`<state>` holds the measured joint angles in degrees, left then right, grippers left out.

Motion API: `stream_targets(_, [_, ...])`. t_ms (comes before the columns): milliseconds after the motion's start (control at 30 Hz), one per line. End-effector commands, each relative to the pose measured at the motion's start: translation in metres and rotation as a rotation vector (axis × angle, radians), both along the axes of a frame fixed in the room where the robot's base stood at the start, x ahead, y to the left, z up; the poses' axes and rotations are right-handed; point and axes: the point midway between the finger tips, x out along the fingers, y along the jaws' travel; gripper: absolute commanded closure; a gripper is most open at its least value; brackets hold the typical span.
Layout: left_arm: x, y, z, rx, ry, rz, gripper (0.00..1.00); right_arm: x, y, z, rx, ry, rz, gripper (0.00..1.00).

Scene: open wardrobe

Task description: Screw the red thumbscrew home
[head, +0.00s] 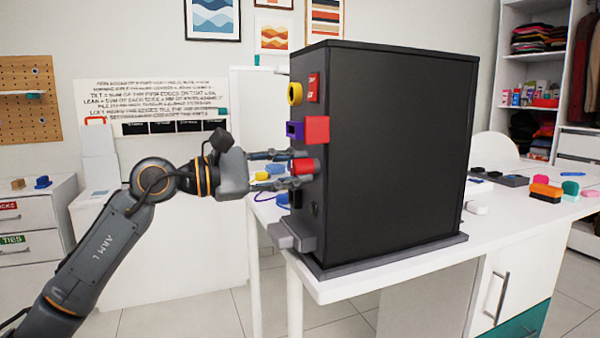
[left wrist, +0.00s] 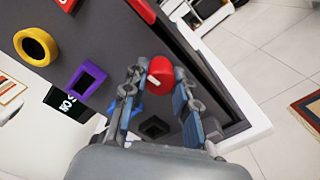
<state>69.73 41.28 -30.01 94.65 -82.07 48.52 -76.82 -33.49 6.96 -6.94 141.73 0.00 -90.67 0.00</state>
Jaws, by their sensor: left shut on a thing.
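The red thumbscrew (head: 303,167) is a round red knob on the left-hand face of a tall black cabinet (head: 395,150). In the left wrist view the thumbscrew (left wrist: 167,70) shows a pale mark on its side. My left gripper (head: 298,168) reaches in from the left, its two fingers one above and one below the knob. The left wrist view shows the fingers (left wrist: 160,85) on either side of the knob, shut on it. How deep the screw sits is hidden. My right gripper is not in view.
Above the thumbscrew, the same face carries a purple square socket (head: 294,130), a yellow ring (head: 295,93) and red blocks (head: 317,130). A grey ledge (head: 291,235) juts out below. The white table (head: 380,278) holds several small coloured items at the right.

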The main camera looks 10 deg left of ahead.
Motion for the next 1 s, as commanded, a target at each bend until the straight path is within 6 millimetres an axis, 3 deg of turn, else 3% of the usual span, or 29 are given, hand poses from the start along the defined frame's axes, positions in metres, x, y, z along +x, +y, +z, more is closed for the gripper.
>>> stream_targets(300, [0.0, 0.001, 0.001, 0.132, -0.204, 0.004, 1.0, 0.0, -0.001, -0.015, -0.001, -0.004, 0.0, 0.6])
stream_targets(1000, [0.0, 0.001, 0.001, 0.221, -0.336, 0.003, 1.0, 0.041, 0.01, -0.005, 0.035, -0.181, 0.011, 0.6])
